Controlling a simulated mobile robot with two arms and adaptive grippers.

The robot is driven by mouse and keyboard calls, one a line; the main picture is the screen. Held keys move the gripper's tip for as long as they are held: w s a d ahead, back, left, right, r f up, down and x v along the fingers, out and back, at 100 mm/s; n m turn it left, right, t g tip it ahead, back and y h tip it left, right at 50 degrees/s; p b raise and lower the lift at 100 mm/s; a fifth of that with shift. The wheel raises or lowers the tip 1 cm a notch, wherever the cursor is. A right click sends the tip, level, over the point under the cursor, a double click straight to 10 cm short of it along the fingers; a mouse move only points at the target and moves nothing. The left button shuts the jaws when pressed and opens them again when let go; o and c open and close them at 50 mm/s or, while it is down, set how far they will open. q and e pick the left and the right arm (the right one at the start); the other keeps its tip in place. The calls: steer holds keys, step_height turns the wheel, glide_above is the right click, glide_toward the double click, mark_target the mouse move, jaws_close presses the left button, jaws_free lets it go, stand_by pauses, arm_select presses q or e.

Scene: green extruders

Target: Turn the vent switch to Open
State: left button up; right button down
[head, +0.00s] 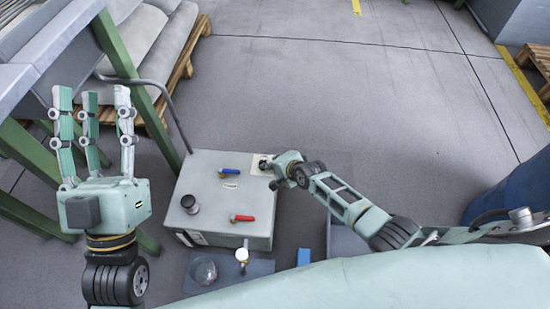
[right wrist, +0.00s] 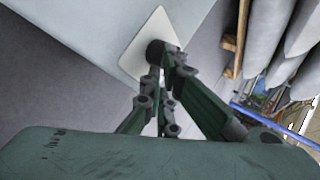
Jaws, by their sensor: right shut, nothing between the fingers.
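A grey control box (head: 205,235) stands on the floor in the middle of the head view. At its far right corner a white plate (head: 261,159) carries a small dark knob, likely the vent switch; its lettering is unreadable. The right wrist view shows this black knob (right wrist: 155,48) on the white plate (right wrist: 139,58). My right gripper (head: 274,172) is shut and empty, its fingertips close at the knob; I cannot tell whether they touch it. My left gripper (head: 94,105) is open and empty, fingers pointing up, left of the box.
The box top also has a blue handle (head: 236,172), a red handle (head: 242,218) and a black round knob (head: 189,203). A hose (head: 178,118) rises behind the box. Green frame legs (head: 125,60) stand at the left, a blue barrel (head: 512,198) at the right. The floor beyond is clear.

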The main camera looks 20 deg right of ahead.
steer(key=shift+s+a+f+p, duration=0.25)
steer(key=shift+s+a+p, duration=0.1)
steer(key=shift+p, duration=0.25)
steer(key=shift+a, duration=0.1)
arm_select(q)
steer(key=w+f+g+y, duration=0.2)
steer(key=w+f+g, duration=0.2)
steer(key=f, duration=0.5)
steer(key=shift+w+g+p, duration=0.15)
steer(key=shift+g+p, duration=0.15)
steer(key=shift+g, duration=0.5)
arm_select(e)
steer(key=shift+s+a+f, duration=0.1)
steer(key=shift+s, duration=0.1)
arm_select(q)
steer(key=shift+a, duration=0.1)
